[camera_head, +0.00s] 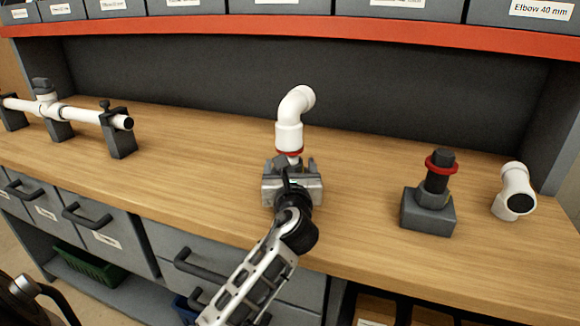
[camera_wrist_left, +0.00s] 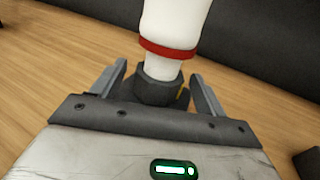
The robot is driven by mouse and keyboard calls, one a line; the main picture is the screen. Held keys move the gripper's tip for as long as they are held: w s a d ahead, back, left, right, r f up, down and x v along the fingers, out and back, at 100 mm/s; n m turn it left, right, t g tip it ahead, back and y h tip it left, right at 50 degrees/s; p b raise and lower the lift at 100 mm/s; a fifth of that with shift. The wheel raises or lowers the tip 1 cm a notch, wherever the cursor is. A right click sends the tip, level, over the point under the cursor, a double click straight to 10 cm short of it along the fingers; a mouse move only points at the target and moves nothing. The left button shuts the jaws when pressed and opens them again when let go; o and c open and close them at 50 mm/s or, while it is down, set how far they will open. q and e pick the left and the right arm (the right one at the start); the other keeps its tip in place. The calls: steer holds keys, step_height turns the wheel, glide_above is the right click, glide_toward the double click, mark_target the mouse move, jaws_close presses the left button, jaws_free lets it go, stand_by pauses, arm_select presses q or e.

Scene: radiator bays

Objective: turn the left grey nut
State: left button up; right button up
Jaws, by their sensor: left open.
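The left grey nut (camera_wrist_left: 158,90) is a dark ring-like collar at the base of a white elbow pipe (camera_head: 289,133) with a red ring (camera_wrist_left: 166,49). A small yellow mark shows on the nut's right side. My left gripper (camera_head: 290,166) is open in front of the pipe. In the left wrist view its two fingers (camera_wrist_left: 157,76) stand on either side of the nut, with gaps visible. In the head view the gripper largely hides the nut and whatever is below it. My right gripper is not in view.
To the right, a grey block (camera_head: 428,212) carries another nut and a dark post with a red ring. A white elbow (camera_head: 514,192) lies near the right end. A white pipe on dark clamps (camera_head: 120,134) stands at left. Labelled bins line the red-edged shelf (camera_head: 350,34) above.

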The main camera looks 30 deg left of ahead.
arm_select(q)
steer(key=shift+w+a, duration=0.2)
steer(key=shift+w, duration=0.05)
